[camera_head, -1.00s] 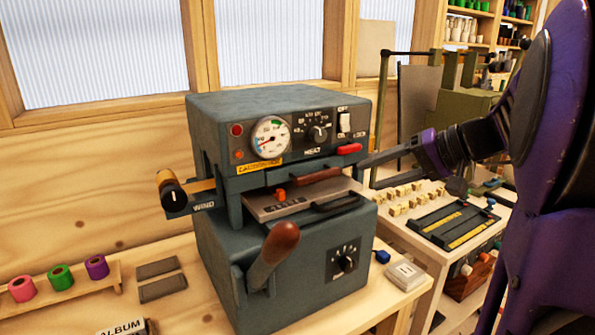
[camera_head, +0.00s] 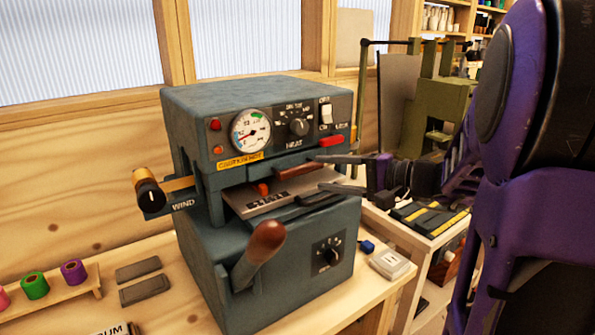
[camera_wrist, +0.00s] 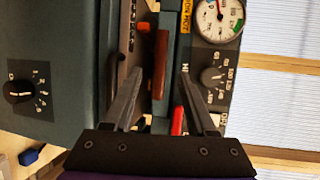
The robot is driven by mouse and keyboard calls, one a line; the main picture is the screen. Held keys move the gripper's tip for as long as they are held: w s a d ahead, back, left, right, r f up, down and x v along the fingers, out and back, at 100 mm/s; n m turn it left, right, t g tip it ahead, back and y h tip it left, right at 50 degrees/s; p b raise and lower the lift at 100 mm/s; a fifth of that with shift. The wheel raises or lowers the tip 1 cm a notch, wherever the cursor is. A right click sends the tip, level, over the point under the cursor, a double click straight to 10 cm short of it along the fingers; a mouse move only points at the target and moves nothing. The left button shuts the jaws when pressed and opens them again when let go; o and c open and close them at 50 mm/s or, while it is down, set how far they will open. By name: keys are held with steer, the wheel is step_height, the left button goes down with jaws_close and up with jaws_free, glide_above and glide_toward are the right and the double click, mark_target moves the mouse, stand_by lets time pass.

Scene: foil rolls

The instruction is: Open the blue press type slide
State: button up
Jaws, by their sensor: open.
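The blue-grey press (camera_head: 265,115) stands on the wooden bench. Its type slide (camera_head: 245,205), a grey plate with raised letters and an orange knob, sits in the slot between the upper head and the lower body. A brown bar handle (camera_head: 295,170) lies at the slot; it also shows in the wrist view (camera_wrist: 161,60). My gripper (camera_head: 322,172) is open at the right end of this handle. In the wrist view, my fingers (camera_wrist: 160,78) lie either side of the handle's near end, with gaps to it. I cannot tell how the handle joins the slide.
A wooden-knobbed lever (camera_head: 262,248) stands out from the press front. A wind knob (camera_head: 148,192) juts out left. Foil rolls (camera_head: 72,272) and grey blocks (camera_head: 138,270) lie at left. A green machine (camera_head: 435,115) stands behind right.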

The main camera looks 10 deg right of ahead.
mark_target(302, 171)
steer(key=x, duration=0.7)
steer(key=shift+w+a+f, duration=0.1)
steer(key=shift+w+a, duration=0.1)
steer(key=shift+a, duration=0.05)
jaws_close()
stand_by(1.1)
